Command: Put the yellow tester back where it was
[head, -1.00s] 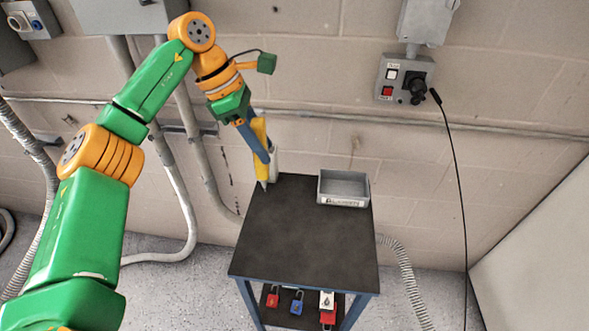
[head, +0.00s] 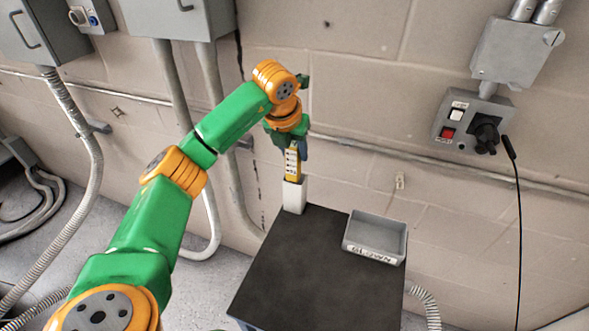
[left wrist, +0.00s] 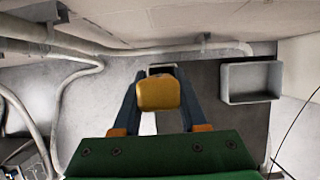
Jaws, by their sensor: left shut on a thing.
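The yellow tester (head: 292,164) is upright in my left gripper (head: 299,152), which is shut on it. Its lower end meets the top of a white holder (head: 294,196) at the back left corner of the dark table (head: 305,275). I cannot tell how far the tester is inside the holder. In the left wrist view the tester's yellow end (left wrist: 158,94) shows between the two fingers, and part of the holder's rim (left wrist: 161,69) shows beyond it. My right gripper is not in view.
A grey bin (head: 376,237) with a label stands at the table's back right. The tabletop between is bare. A wall switch box (head: 470,125) with a black plug and hanging cable is at right. Conduits run along the wall behind.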

